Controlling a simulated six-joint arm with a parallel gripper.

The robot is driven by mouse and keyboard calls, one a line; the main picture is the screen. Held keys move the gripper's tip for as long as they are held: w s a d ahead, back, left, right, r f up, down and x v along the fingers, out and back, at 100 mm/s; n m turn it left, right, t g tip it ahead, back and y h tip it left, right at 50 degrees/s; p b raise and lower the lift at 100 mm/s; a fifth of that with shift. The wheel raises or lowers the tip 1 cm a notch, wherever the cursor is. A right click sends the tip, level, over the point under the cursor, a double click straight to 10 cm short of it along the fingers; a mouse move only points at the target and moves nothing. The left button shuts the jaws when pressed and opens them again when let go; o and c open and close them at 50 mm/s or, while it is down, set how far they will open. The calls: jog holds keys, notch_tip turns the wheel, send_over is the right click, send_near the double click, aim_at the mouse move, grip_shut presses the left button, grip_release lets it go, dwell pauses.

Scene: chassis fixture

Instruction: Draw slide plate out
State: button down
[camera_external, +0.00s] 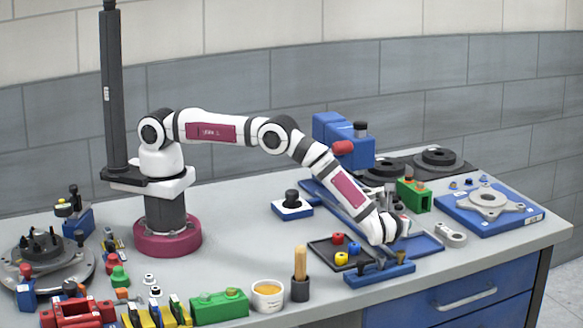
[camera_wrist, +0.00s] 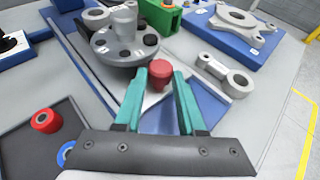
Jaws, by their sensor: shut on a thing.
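In the wrist view, my gripper (camera_wrist: 168,78) has its two teal fingers closed around a small red knob (camera_wrist: 161,82). The knob stands at the near end of a pale metal slide plate (camera_wrist: 150,101). The plate lies along a blue fixture base (camera_wrist: 213,101), and a round grey flanged part (camera_wrist: 122,45) sits just behind the knob. In the external view, my gripper (camera_external: 400,226) is low over the right end of the blue fixture (camera_external: 428,243). My wrist hides the knob and fingertips there.
A black tray (camera_external: 322,250) with red, yellow and blue pieces lies left of my gripper. A blue stand (camera_external: 380,274) is in front. A grey link (camera_external: 452,234) and green block (camera_external: 413,195) are close on the right. A blue plate (camera_external: 515,217) lies farther right.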

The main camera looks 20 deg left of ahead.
jog(key=shift+s+d, duration=0.55)
jog(key=shift+d, duration=0.05)
jog(key=shift+c, duration=2.4)
grip_release()
jog(key=v, duration=1.5)
jog(key=shift+s+r, duration=0.25)
jog(key=shift+s, duration=0.1)
